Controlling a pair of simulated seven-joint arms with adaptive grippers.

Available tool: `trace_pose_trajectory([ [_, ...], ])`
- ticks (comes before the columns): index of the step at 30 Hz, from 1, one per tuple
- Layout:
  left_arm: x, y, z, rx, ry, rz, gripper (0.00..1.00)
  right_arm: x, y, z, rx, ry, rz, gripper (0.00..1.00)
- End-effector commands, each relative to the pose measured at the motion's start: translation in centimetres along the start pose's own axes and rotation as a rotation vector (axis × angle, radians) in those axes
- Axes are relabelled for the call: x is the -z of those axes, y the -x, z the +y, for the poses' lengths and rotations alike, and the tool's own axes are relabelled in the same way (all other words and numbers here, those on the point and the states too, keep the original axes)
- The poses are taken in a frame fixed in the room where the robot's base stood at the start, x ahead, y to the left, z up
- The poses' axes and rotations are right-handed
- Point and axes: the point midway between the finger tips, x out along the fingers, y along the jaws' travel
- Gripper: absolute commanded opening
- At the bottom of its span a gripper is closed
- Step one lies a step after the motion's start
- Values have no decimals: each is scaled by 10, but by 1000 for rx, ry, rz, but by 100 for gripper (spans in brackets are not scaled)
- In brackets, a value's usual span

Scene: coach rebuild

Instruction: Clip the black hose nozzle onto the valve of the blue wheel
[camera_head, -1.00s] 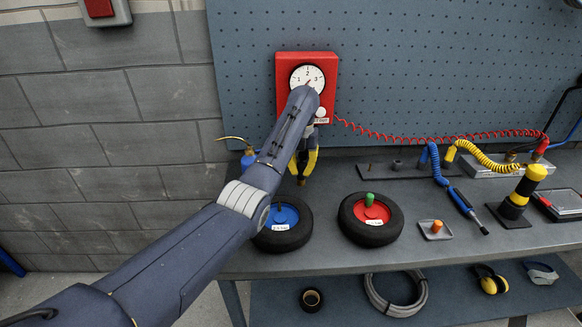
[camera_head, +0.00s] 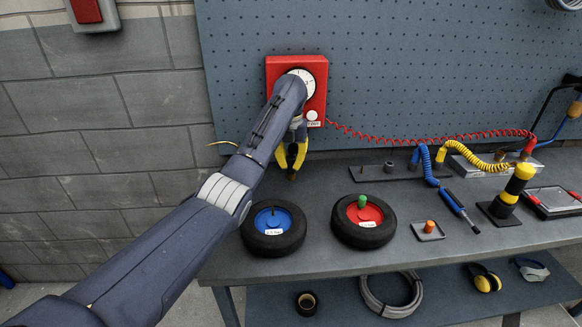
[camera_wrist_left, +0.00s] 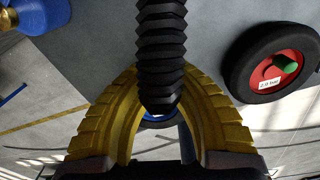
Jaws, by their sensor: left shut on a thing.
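The blue wheel (camera_head: 273,228), a black tyre with a blue hub, lies flat on the bench. A dark valve stub (camera_head: 273,211) stands on its hub. My left gripper (camera_head: 292,172), with yellow fingers, is above the bench behind the wheel. In the left wrist view its fingers (camera_wrist_left: 160,112) are shut around a black ribbed piece (camera_wrist_left: 161,45), which looks like the hose nozzle. A bit of blue shows beyond it, mostly hidden. In the head view my arm hides most of the held piece, and nozzle and valve are apart. My right gripper is out of view.
The red wheel (camera_head: 363,222) with a green cap lies right of the blue one. A red gauge box (camera_head: 312,117) hangs behind my arm, with a red coiled hose (camera_head: 430,139) running right. A small tray (camera_head: 428,230) and a yellow-black post (camera_head: 511,193) stand further right.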

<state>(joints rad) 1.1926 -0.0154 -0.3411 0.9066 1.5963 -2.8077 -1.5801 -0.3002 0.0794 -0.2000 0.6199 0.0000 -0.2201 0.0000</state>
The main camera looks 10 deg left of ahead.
Motion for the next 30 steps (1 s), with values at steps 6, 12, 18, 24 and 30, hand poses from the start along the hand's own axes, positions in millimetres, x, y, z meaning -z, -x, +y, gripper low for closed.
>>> trace_pose_trajectory([
  [6,1,5,1,-2,2,3,0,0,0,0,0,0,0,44],
  [12,1,5,1,-1,2,4,0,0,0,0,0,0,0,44],
  [18,1,7,0,-1,1,3,0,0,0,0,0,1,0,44],
  [24,2,27,-2,-5,-4,0,0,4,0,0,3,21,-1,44],
  [30,13,53,-2,-7,-15,-2,0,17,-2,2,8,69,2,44],
])
